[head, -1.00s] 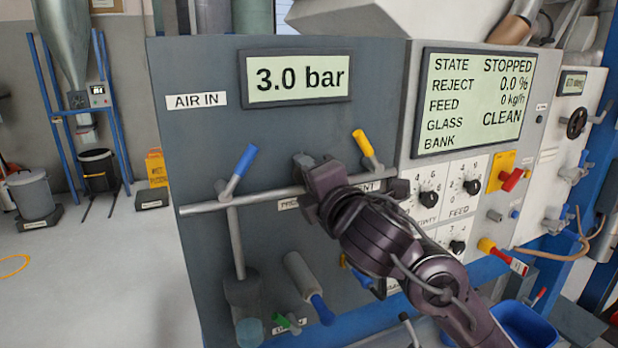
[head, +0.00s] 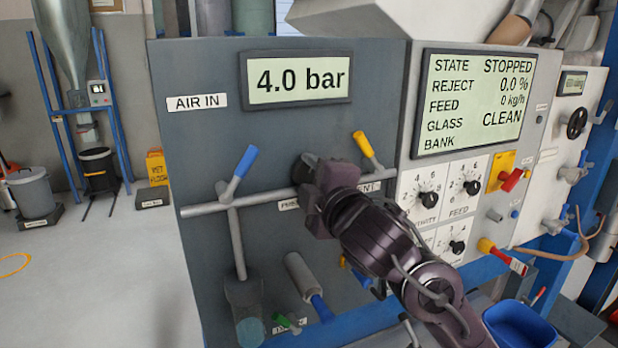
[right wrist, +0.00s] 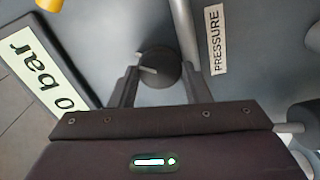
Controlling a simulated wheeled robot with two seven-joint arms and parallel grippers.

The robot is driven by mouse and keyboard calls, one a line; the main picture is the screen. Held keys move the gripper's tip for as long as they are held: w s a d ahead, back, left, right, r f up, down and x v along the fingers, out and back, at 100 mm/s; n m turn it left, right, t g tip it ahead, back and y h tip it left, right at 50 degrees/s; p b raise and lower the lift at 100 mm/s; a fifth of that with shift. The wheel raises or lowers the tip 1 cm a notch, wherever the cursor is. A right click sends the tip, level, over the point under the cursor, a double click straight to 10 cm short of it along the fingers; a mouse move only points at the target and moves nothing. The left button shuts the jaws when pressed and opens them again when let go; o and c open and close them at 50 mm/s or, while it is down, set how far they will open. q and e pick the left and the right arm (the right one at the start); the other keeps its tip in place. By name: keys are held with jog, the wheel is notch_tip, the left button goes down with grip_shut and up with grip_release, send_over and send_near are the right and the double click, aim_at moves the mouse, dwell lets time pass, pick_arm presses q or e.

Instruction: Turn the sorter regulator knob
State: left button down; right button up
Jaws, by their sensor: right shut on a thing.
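The dark round regulator knob (right wrist: 157,68) is on the grey panel beside the PRESSURE label (right wrist: 216,40) in the right wrist view. It has a light pointer mark. My right gripper (right wrist: 160,92) has its fingers on either side of the knob and is shut on it. In the head view my right gripper (head: 318,180) hides most of the knob. The pressure display (head: 297,80) above it reads 4.0 bar. My left gripper is not in view.
A grey pipe (head: 262,200) crosses the panel, with a blue-handled valve (head: 240,170) left of the gripper and a yellow-handled valve (head: 367,148) to its right. The status screen (head: 473,102) reads STOPPED. Smaller dials (head: 428,200) lie farther right.

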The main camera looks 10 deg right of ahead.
jog(key=shift+f, duration=0.15)
jog(key=o, duration=1)
jog(key=shift+c, duration=0.2)
jog(key=s+d, duration=0.1)
jog(key=s, duration=0.6)
jog(key=shift+s+d, duration=0.3)
jog(key=shift+s, duration=0.1)
